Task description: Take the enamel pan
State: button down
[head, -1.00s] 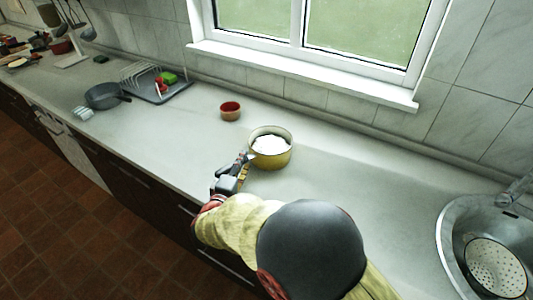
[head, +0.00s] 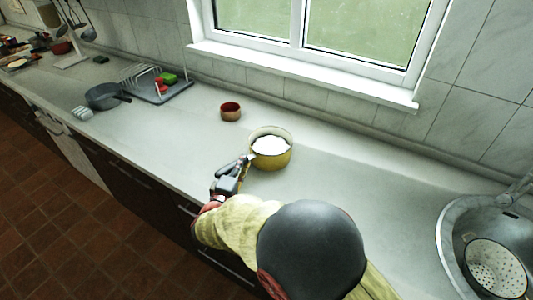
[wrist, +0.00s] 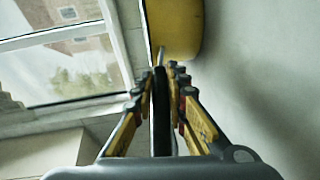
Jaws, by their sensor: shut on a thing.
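The yellow enamel pan (head: 272,158) stands at the middle of the counter, with white contents (head: 271,145) inside. In the wrist view its yellow wall (wrist: 174,28) fills the top middle. My gripper (head: 243,163) is at the pan's near left side. In the wrist view my gripper (wrist: 160,75) is shut on the pan's dark handle (wrist: 161,115), which runs back between the fingers. The handle is mostly hidden in the head view. I cannot tell whether the pan's base touches the counter.
A small red-brown bowl (head: 230,111) stands behind and left of the pan. A dark pan (head: 104,96) and a dish rack (head: 156,84) are farther left. A sink with a colander (head: 495,268) is at the right. The counter (head: 350,185) right of the pan is clear.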

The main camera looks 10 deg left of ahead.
jog(key=shift+f, duration=0.1)
jog(key=shift+r, duration=0.25)
jog(key=shift+r, duration=0.25)
